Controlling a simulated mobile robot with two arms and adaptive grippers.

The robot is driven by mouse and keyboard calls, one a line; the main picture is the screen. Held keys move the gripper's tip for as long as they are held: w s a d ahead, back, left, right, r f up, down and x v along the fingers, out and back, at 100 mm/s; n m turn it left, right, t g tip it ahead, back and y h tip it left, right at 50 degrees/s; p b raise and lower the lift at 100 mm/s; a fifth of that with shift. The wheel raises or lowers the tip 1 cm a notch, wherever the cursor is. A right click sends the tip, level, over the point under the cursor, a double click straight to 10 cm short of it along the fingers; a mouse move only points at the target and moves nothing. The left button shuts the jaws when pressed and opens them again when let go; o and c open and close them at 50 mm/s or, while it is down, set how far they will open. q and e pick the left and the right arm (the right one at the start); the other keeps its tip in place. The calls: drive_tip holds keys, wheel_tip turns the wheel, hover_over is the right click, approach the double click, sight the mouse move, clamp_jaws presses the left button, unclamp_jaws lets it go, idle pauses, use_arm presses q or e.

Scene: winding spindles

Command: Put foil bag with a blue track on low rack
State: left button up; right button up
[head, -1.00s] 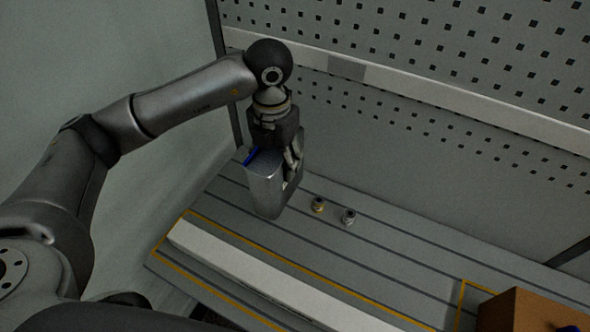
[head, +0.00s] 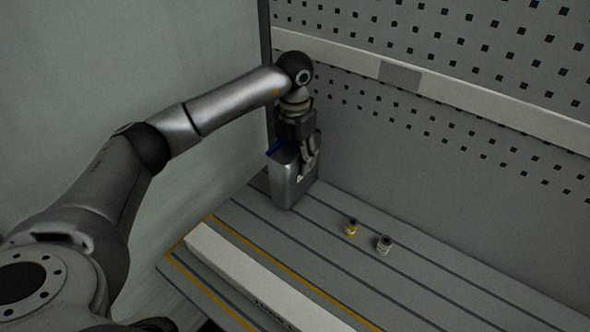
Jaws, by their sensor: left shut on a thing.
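The foil bag (head: 283,183) is a silver, upright, box-like pouch with a blue track along its top edge. My left gripper (head: 305,158) is shut on its upper part from above. The bag is over the far left end of the grey slatted surface (head: 350,265), near the perforated back panel. I cannot tell whether its bottom touches the surface. The low rack cannot be told for sure from this view. My right gripper is not in view.
A long white bar (head: 250,280) lies nearer, between yellow lines. The perforated panel (head: 440,140) rises behind. The slats at the right are clear.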

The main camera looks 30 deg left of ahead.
use_arm(q)
drive_tip(key=f, duration=0.1)
drive_tip(key=f+b, duration=0.2)
drive_tip(key=shift+w+a+f, duration=0.15)
drive_tip(key=shift+w+f, duration=0.1)
drive_tip(key=shift+f, duration=0.15)
drive_tip(key=shift+r, duration=0.1)
drive_tip(key=shift+s, duration=0.1)
drive_tip(key=o, duration=1.2)
drive_tip(key=shift+c, duration=0.2)
